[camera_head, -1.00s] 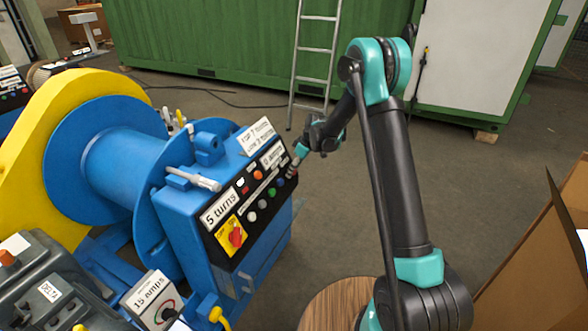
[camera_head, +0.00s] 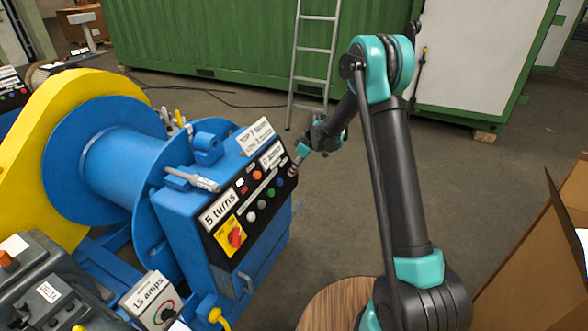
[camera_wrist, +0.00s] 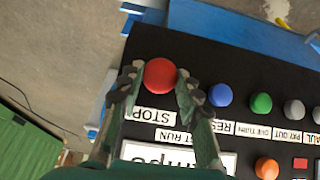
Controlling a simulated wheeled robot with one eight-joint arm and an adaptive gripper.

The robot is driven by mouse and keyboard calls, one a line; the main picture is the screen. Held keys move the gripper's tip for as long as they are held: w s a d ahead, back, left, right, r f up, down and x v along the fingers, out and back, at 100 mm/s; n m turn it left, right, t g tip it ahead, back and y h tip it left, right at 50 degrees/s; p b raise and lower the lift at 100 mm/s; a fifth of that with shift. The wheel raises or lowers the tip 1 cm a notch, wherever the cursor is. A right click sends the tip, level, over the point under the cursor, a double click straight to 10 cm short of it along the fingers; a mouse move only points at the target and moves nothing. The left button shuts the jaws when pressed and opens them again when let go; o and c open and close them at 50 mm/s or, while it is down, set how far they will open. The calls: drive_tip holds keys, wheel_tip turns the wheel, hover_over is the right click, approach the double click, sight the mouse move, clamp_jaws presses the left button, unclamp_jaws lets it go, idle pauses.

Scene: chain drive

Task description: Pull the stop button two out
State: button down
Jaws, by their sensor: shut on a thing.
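The red stop button (camera_wrist: 160,74) is round and sits at the corner of the black panel (camera_wrist: 262,90), above a white STOP label (camera_wrist: 152,115) in the wrist view. My gripper (camera_wrist: 158,84) has one finger on each side of the button and is shut on it. In the head view my gripper (camera_head: 295,168) is at the right end of the sloped panel (camera_head: 222,232) on the blue winch box. The button is hidden behind the fingers there. I cannot tell how far it stands out from the panel.
Blue (camera_wrist: 221,95), green (camera_wrist: 261,103) and grey (camera_wrist: 294,110) buttons run in a row beside the red one. An orange button (camera_wrist: 266,168) is lower. A yellow plate with a red rotary switch (camera_head: 236,237) is at the panel's left end. Open floor lies right of the box.

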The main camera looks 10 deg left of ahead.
drive_tip(key=c, duration=1)
unclamp_jaws()
drive_tip(key=shift+d, duration=0.1)
drive_tip(key=shift+c, duration=0.2)
drive_tip(key=v, duration=1.2)
drive_tip(key=shift+r, duration=0.1)
drive_tip(key=s+d+r+m+t+h, duration=0.1)
drive_tip(key=s+d+r+m+h, duration=0.15)
drive_tip(key=s+d+m, duration=0.75)
drive_tip(key=s+d+f+m, duration=0.1)
drive_tip(key=s+d, duration=0.3)
drive_tip(key=s, duration=0.4)
drive_tip(key=s+d+f+m+t+h, duration=0.1)
drive_tip(key=s+d+f, duration=0.1)
drive_tip(key=s+d, duration=0.3)
drive_tip(key=s+d+f+m+h, duration=0.1)
drive_tip(key=s+d, duration=0.4)
drive_tip(key=s, duration=0.8)
drive_tip(key=shift+s+f+m+t, duration=0.2)
drive_tip(key=shift+s+m+t, duration=0.1)
drive_tip(key=shift+m, duration=0.2)
